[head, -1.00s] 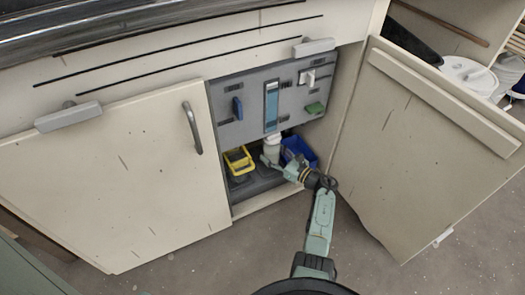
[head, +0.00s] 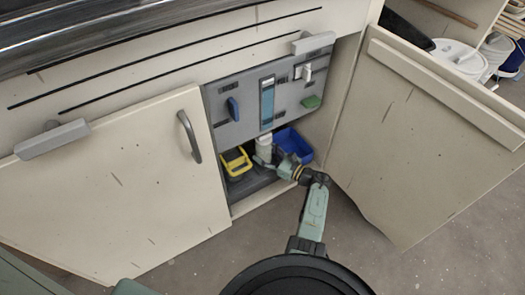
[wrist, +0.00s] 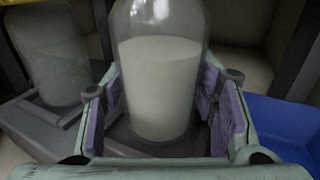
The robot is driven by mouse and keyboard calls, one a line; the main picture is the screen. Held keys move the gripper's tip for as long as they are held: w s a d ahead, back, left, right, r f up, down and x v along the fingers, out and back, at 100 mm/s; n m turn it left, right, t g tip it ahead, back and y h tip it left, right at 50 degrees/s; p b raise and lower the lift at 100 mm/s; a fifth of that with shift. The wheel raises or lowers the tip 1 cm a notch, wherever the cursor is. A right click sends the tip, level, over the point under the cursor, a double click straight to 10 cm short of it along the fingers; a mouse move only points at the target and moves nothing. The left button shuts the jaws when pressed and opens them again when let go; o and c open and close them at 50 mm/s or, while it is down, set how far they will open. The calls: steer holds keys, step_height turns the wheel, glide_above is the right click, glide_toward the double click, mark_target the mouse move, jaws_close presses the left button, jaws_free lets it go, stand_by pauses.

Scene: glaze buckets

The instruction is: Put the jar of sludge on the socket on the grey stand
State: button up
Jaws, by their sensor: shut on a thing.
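The jar (wrist: 160,85) is clear and holds pale, whitish sludge. It stands upright between the purple-lined fingers of my gripper (wrist: 160,100), which is shut on it. In the head view the jar (head: 264,146) looks whitish, and my gripper (head: 266,161) reaches it low inside the open cabinet. The grey stand (wrist: 35,125) shows below and left of the jar, with a raised rim around a second pale jar-like vessel (wrist: 50,60). I cannot tell whether the held jar's base touches the grey surface under it. A socket beneath it is hidden.
A yellow-rimmed container (head: 235,161) is left of the jar. A blue bin (head: 293,147) is close on the right and shows in the wrist view (wrist: 280,130). A grey panel (head: 245,108) hangs above. The open cabinet door (head: 420,140) stands to the right.

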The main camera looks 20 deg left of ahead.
mark_target(270, 157)
steer(key=shift+r, duration=0.1)
steer(key=o, duration=1.6)
steer(key=shift+c, duration=0.2)
steer(key=shift+d, duration=0.15)
steer(key=v, duration=0.7)
steer(key=shift+s+d, duration=0.1)
steer(key=shift+s, duration=0.05)
steer(key=shift+s, duration=0.1)
